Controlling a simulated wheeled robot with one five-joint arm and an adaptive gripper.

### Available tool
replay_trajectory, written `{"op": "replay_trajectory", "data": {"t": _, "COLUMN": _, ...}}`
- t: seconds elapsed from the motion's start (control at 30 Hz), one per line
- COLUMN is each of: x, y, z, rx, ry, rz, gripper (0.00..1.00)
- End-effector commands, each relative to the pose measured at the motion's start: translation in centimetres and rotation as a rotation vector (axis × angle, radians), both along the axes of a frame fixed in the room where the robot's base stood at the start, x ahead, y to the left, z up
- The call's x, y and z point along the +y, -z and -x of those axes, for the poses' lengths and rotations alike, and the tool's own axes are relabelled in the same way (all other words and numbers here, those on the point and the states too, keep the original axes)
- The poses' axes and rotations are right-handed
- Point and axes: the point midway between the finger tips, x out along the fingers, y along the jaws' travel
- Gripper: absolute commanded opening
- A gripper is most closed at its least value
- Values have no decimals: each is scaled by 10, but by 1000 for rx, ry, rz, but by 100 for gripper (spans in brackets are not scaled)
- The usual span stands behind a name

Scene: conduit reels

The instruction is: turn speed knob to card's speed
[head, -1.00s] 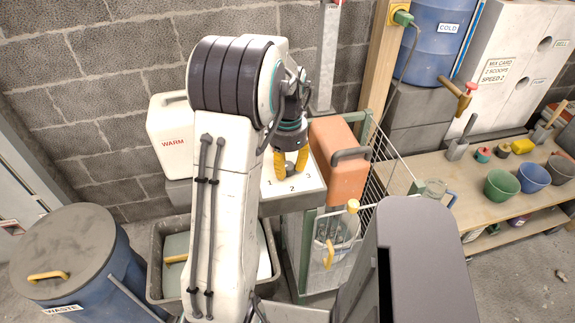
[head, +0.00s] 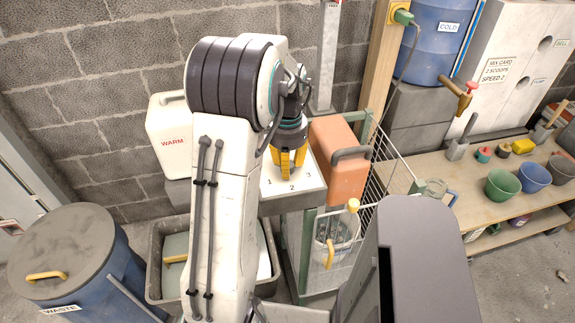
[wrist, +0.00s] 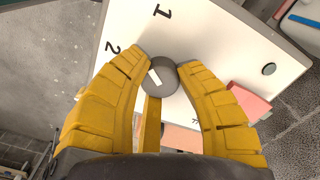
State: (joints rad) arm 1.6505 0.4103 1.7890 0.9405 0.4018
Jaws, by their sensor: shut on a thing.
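The grey round speed knob (wrist: 165,84) sits on a white panel (wrist: 215,50) with printed numbers. In the wrist view its white mark points up and left, roughly between 1 and 2; its exact setting is hard to tell. My gripper (wrist: 163,68) has its two yellow fingers shut on the knob's sides. In the head view my gripper (head: 289,172) stands over the panel (head: 309,192), marked 1, 2 and 3, and its fingers hide the knob. The mix card (head: 496,69) on the wall block at the right reads 2 scoops, speed 2.
An orange box with a grey handle (head: 338,165) stands right beside the panel. A white WARM container (head: 170,135) stands to its left. A blue WASTE drum (head: 75,265) is at lower left. A bench (head: 430,170) with bowls is at right.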

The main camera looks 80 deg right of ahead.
Motion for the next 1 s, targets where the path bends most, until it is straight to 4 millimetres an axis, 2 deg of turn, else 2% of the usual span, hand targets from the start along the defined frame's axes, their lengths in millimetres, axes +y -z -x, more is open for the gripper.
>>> {"op": "replay_trajectory", "data": {"t": 0.5, "x": 2, "y": 3, "z": 0, "rx": -1, "ry": -441, "rz": -7, "gripper": 0}}
{"op": "replay_trajectory", "data": {"t": 1.0, "x": 2, "y": 3, "z": 0, "rx": -1, "ry": -632, "rz": -7, "gripper": 0}}
